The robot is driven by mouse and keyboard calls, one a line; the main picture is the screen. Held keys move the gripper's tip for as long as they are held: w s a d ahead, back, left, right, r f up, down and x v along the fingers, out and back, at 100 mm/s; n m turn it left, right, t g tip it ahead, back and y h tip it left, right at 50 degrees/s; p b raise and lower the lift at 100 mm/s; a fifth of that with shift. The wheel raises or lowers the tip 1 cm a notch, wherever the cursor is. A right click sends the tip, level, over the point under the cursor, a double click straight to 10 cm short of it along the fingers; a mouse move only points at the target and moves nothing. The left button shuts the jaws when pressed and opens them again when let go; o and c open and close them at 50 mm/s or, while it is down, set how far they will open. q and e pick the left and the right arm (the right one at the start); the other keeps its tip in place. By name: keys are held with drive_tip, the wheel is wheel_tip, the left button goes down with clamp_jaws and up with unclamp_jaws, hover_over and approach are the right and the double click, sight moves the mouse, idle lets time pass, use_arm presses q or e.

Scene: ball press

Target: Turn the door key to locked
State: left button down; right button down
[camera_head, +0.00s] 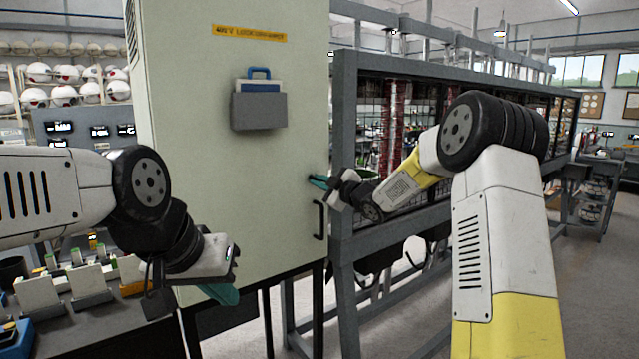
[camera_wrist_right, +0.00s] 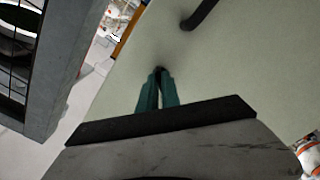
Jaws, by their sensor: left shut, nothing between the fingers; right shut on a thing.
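The pale green cabinet (camera_head: 235,170) stands in the middle, its door facing me, with a yellow label (camera_head: 249,33) at the top. My right gripper (camera_head: 312,179) is at the door's right edge, above the black handle (camera_head: 319,220). In the right wrist view its teal fingertips (camera_wrist_right: 158,75) are closed together against the door on a small dark thing, which seems to be the key (camera_wrist_right: 159,69). The fingers hide most of it, so its turn angle cannot be told. My left gripper (camera_head: 222,293) is shut and empty, low in front of the cabinet's left side.
A grey holder (camera_head: 259,111) with a blue item hangs on the door. A dark grey frame rack (camera_head: 345,150) stands close to the right of the cabinet. A bench with several small parts (camera_head: 75,285) is at lower left. The handle also shows in the right wrist view (camera_wrist_right: 199,14).

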drive_tip(key=shift+f+m, duration=0.1)
drive_tip(key=shift+m, duration=4.9)
drive_tip(key=c, duration=1.6)
unclamp_jaws()
drive_tip(key=shift+o, duration=0.2)
drive_tip(key=v, duration=0.7)
drive_tip(key=shift+s+d, duration=0.25)
drive_tip(key=shift+s, duration=0.05)
